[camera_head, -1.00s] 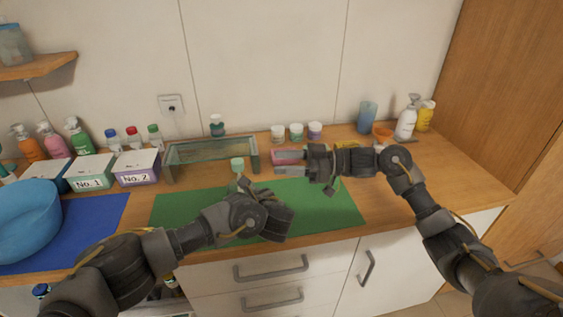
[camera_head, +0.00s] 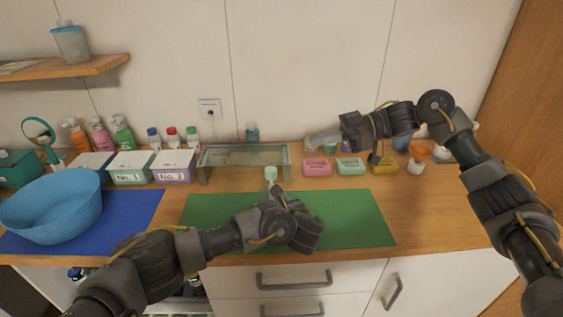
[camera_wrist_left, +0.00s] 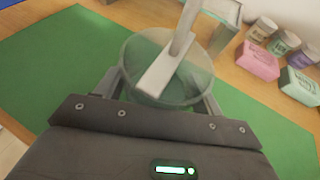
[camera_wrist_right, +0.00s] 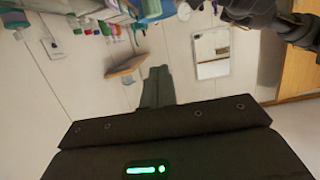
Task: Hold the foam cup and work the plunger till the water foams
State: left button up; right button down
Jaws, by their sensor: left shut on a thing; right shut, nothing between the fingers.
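The foam cup (camera_wrist_left: 197,86) is clear and sits between my left gripper's fingers (camera_wrist_left: 162,92) in the left wrist view. The pale plunger (camera_wrist_left: 166,65) stands inside it. In the head view my left gripper (camera_head: 298,225) is over the green mat and hides most of the cup; the plunger's mint knob (camera_head: 271,173) shows above it. I cannot tell whether the cup touches the mat, or make out water or foam. My right gripper (camera_head: 322,140) is shut, empty and raised at the back right, apart from the plunger. Its closed fingers show in the right wrist view (camera_wrist_right: 157,88).
The green mat (camera_head: 350,222) is largely clear on its right. A glass stand (camera_head: 243,158) is behind the cup. Pink (camera_head: 317,168), green (camera_head: 350,169) and yellow (camera_head: 385,167) blocks lie at the back. A blue basin (camera_head: 50,208) is at the left.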

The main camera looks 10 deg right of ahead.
pick_arm(q)
jog(key=shift+a, duration=0.1)
pick_arm(e)
jog(key=w+a+f, duration=0.1)
jog(key=a+f, duration=0.5)
jog(key=a, duration=0.3)
jog(key=shift+a, duration=0.35)
jog(key=shift+w+f, duration=0.1)
jog(key=shift+f, duration=0.15)
notch_tip(320, 180, down, 4)
jog(key=shift+f, duration=0.2)
